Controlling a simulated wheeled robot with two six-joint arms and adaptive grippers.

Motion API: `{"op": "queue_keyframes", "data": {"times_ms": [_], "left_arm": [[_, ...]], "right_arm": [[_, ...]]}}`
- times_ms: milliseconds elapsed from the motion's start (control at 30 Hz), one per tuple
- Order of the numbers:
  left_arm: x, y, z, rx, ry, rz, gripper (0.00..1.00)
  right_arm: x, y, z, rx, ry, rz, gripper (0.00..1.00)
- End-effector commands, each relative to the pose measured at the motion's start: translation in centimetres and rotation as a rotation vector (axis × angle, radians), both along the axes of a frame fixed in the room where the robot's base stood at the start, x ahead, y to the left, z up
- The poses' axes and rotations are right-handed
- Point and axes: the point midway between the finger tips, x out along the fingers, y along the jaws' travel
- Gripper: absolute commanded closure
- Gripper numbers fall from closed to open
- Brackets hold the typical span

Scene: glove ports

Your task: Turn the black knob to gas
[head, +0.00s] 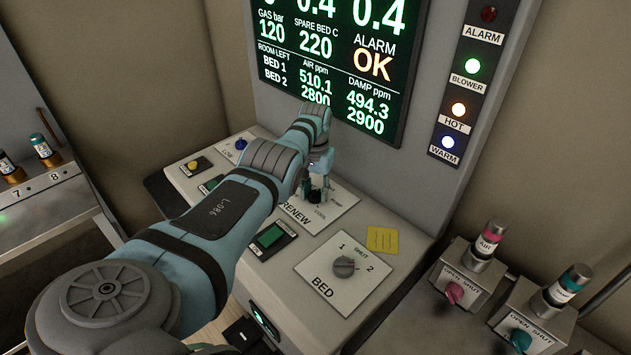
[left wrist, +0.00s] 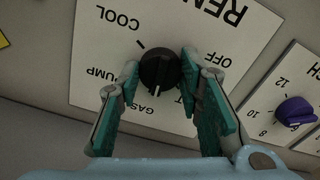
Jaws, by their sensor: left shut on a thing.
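The black knob (left wrist: 158,66) sits on the white RENEW plate (left wrist: 175,22), with the words COOL, PUMP, GAS and OFF around it; another word is partly hidden by a finger. The knob's white pointer line faces the GAS label (left wrist: 146,111) in the left wrist view. My left gripper (left wrist: 160,75) is shut on the knob, one teal-padded finger on each side. In the head view my left gripper (head: 317,180) reaches down onto the RENEW plate (head: 345,208) and mostly hides the knob. My right gripper is not in view.
A purple knob (left wrist: 295,111) with a numbered dial lies close right of the fingers in the left wrist view. The BED knob (head: 344,266), a green button (head: 270,236) and a yellow note (head: 382,240) share the console. A screen (head: 335,60) stands behind.

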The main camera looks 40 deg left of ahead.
Motion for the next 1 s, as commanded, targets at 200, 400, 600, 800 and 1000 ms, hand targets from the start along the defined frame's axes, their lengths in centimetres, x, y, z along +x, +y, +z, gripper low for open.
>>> {"op": "queue_keyframes", "data": {"times_ms": [200,400,600,800,1000], "left_arm": [[-0.02,-0.02,-0.04,0.0,0.001,-0.086,0.95],[-0.01,-0.02,-0.04,0.0,0.0,-0.118,0.95],[0.0,-0.02,-0.05,-0.001,0.0,-0.121,0.95],[0.0,-0.02,-0.04,-0.001,0.0,-0.121,0.64],[0.0,-0.01,-0.03,0.0,0.0,-0.12,0.46]], "right_arm": [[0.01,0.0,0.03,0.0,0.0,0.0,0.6],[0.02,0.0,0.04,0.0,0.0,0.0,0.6],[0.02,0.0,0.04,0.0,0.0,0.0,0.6],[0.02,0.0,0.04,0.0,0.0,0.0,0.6],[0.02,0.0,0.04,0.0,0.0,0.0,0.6]]}}
